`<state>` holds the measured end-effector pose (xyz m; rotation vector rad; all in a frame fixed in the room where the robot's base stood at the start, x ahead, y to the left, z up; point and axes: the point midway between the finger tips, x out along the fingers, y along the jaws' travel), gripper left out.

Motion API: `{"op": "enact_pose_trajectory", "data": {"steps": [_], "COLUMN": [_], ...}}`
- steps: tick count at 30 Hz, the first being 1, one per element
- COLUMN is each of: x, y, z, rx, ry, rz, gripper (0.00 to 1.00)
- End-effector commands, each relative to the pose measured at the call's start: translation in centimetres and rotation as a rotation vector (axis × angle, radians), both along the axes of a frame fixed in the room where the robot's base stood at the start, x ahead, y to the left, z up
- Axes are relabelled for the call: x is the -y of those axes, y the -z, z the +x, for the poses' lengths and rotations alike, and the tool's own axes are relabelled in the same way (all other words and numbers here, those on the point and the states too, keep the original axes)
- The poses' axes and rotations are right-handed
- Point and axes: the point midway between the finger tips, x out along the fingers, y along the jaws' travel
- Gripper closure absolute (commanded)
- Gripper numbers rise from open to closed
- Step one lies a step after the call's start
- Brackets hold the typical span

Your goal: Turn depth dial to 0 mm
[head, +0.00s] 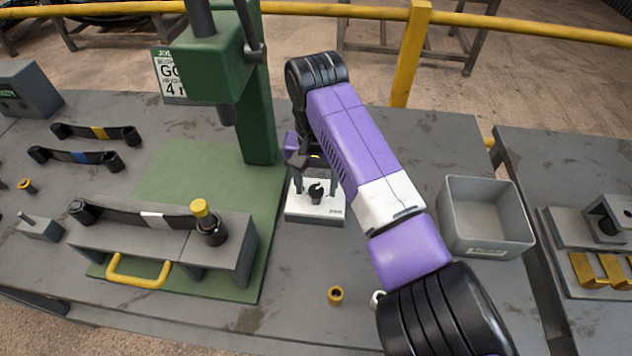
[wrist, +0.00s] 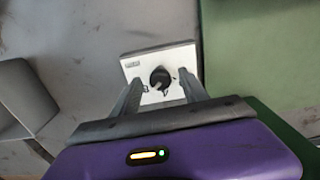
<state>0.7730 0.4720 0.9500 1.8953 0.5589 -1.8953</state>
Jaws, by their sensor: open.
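The depth dial is a black knob (head: 316,192) on a white square plate (head: 312,212), right of the green press base in the head view. In the wrist view the black knob (wrist: 160,77) with a pale pointer line sits on the white plate (wrist: 131,62). The pointer appears to slant, but the scale marks are too small to read. My gripper (head: 314,184) is above the plate with its fingers pointing down. In the wrist view my gripper (wrist: 160,82) is open, one finger on each side of the knob. I cannot tell whether either finger touches it.
The green press (head: 258,100) stands close to the left of the dial. A grey bin (head: 488,240) stands to the right. A brass bushing (head: 335,296) lies in front on the table. A grey fixture with a yellow handle (head: 138,275) is at the left.

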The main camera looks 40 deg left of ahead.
Motion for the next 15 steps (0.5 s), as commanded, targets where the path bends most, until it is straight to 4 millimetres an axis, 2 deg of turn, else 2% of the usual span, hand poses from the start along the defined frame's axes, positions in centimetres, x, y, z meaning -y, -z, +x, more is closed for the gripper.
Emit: {"op": "enact_pose_trajectory", "data": {"steps": [8,15], "x": [-0.01,-0.01], "y": [0.2,0.17], "z": [-0.01,-0.01], "rx": [0.0,0.0], "ry": [0.0,0.0], "rz": [0.0,0.0], "gripper": [0.48,0.95]}}
